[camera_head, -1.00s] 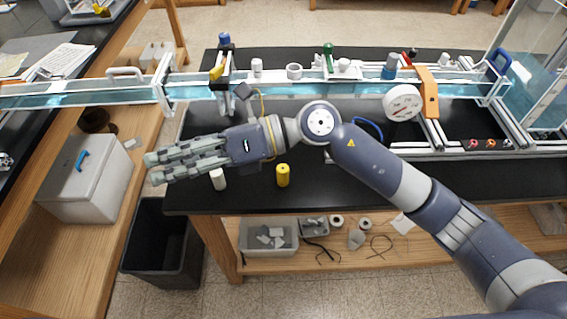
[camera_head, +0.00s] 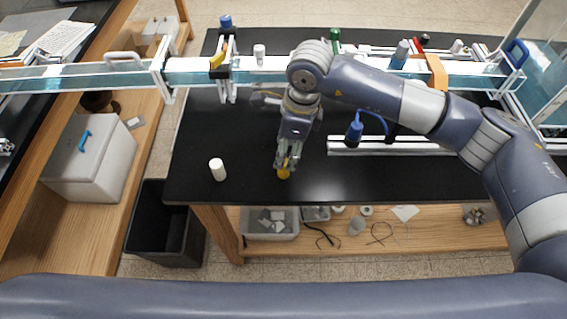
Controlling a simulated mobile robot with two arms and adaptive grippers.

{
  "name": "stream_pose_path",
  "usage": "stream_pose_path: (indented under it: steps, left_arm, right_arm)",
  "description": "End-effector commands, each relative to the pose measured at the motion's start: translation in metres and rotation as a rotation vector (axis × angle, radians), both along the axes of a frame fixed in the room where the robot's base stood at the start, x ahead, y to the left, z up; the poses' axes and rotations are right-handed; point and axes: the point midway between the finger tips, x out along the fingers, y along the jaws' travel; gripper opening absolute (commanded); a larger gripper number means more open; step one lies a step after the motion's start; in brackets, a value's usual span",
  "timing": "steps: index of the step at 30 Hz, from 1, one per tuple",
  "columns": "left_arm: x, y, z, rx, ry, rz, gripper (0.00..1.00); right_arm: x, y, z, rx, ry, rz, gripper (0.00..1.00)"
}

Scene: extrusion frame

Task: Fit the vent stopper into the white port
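A small yellow cylinder (camera_head: 283,173) stands on the black bench top near its front edge, and a small white cylinder (camera_head: 217,169) stands to its left. I cannot tell by looks alone which is the vent stopper. My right gripper (camera_head: 287,165) points down at the yellow cylinder, with its fingers at the cylinder's top. Whether they are closed on it is too small to tell. A white upright fitting (camera_head: 259,52), possibly the white port, stands on the clear horizontal tube behind. My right arm hides part of the tube. My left gripper is out of view.
The clear tube (camera_head: 110,75) runs along the back in an extrusion frame, with a blue-capped clamp (camera_head: 225,22) and an orange bracket (camera_head: 437,72). A blue-handled tool (camera_head: 354,132) lies by the front rail (camera_head: 390,147). The bench's front left is mostly clear.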

Motion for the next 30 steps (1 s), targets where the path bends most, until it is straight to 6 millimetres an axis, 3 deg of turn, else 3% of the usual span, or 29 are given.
stream_pose_path:
  steps: [7, 16, 24, 30]
  left_arm:
    - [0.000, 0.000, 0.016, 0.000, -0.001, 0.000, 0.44]
    - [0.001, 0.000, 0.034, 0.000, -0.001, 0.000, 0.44]
    - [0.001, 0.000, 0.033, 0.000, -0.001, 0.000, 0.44]
    - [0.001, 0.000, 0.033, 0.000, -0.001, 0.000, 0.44]
  right_arm:
    - [-0.003, 0.003, -0.015, 0.000, 0.004, 0.002, 0.49]
    - [-0.004, 0.009, -0.052, 0.001, 0.003, 0.000, 0.49]
    - [-0.004, 0.009, -0.056, 0.002, 0.001, 0.001, 0.49]
    - [-0.004, 0.009, -0.056, 0.002, 0.001, 0.001, 0.05]
